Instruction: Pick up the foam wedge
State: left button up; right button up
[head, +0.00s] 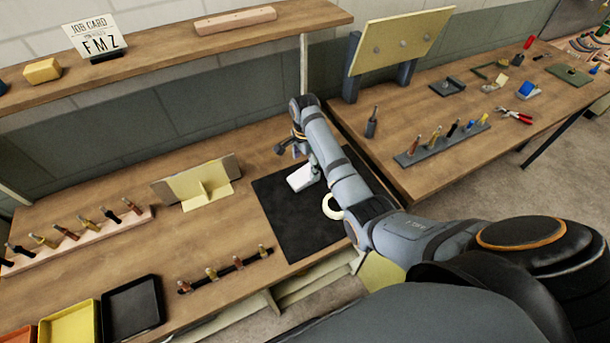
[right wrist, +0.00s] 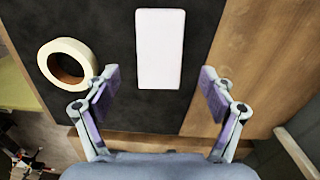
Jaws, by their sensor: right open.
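A white block that looks like the foam wedge (head: 302,178) lies on the black mat (head: 275,205) on the bench. In the right wrist view the white block (right wrist: 160,50) is a plain rectangle, and its sloped shape cannot be made out. My right gripper (head: 289,150) is open and empty, close to the block. In the right wrist view the block lies between the lines of the two spread fingers (right wrist: 160,82), mostly ahead of their tips, with gaps on both sides. My left gripper is not in view.
A cream tape roll (head: 332,206) lies on the mat beside the block; it also shows in the right wrist view (right wrist: 67,64). An angled metal stand (head: 200,182) and a rack of small tools (head: 225,269) stand left of the mat. A shelf (head: 150,47) runs above.

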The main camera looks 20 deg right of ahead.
aim_at(305, 174)
jog(key=shift+w+f, duration=0.2)
jog(key=shift+f, duration=0.1)
jog(key=shift+s+f+p, duration=0.15)
jog(key=shift+f+p, duration=0.25)
jog(key=shift+f, duration=0.2)
jog(key=shift+s+f+p, duration=0.15)
jog(key=shift+f+p, duration=0.25)
jog(key=shift+f, duration=0.2)
notch_tip(305, 174, down, 2)
jog(key=shift+f, duration=0.15)
jog(key=shift+w+f, duration=0.1)
jog(key=shift+f, duration=0.1)
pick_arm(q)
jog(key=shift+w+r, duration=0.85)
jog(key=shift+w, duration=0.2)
pick_arm(e)
jog(key=c, duration=0.9)
